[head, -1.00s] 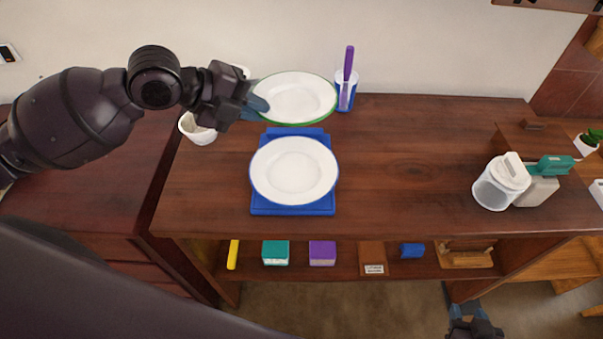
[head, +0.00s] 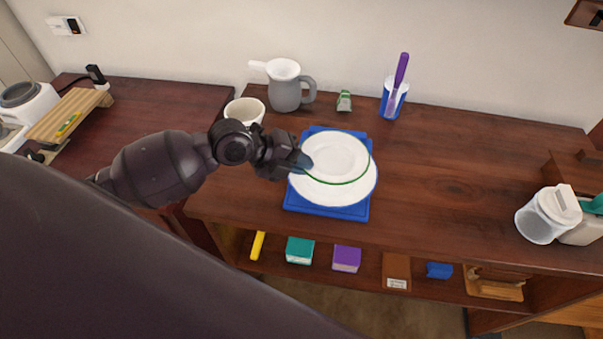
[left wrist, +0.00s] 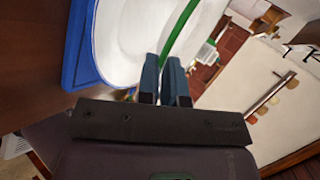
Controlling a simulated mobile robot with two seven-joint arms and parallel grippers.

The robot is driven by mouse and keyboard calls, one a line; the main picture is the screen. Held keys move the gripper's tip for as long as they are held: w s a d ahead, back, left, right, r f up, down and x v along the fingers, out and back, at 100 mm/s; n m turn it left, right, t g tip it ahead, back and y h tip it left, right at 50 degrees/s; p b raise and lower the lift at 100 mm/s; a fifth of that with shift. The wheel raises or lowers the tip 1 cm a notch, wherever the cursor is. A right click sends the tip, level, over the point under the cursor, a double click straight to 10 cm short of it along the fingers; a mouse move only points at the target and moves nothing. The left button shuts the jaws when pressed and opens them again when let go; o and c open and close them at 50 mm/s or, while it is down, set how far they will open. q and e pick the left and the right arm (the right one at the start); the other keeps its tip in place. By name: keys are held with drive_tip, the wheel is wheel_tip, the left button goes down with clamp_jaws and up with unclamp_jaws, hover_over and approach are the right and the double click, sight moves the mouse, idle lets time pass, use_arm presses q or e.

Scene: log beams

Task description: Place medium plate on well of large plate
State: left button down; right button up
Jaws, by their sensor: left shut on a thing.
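The medium plate (head: 337,157) is white with a green rim. My left gripper (head: 301,161) is shut on its left edge. My right gripper is not in view.
A white bowl (head: 245,111), a grey pitcher (head: 286,92) and a small green item (head: 344,101) stand behind the plates. A blue cup (head: 392,103) holds a purple utensil. A clear canister (head: 546,216) stands at right. The counter's right middle is clear.

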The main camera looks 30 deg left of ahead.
use_arm(q)
drive_tip(key=shift+f, duration=1.95)
drive_tip(key=shift+f, duration=0.2)
drive_tip(key=c, duration=1.5)
unclamp_jaws()
drive_tip(key=shift+s, duration=0.1)
drive_tip(key=shift+c, duration=0.2)
drive_tip(key=shift+r, duration=0.15)
drive_tip(key=shift+s+a+r, duration=0.15)
drive_tip(key=shift+a, duration=0.2)
drive_tip(key=v, duration=1.1)
drive_tip(key=shift+r+b, duration=0.25)
drive_tip(key=shift+b, duration=0.1)
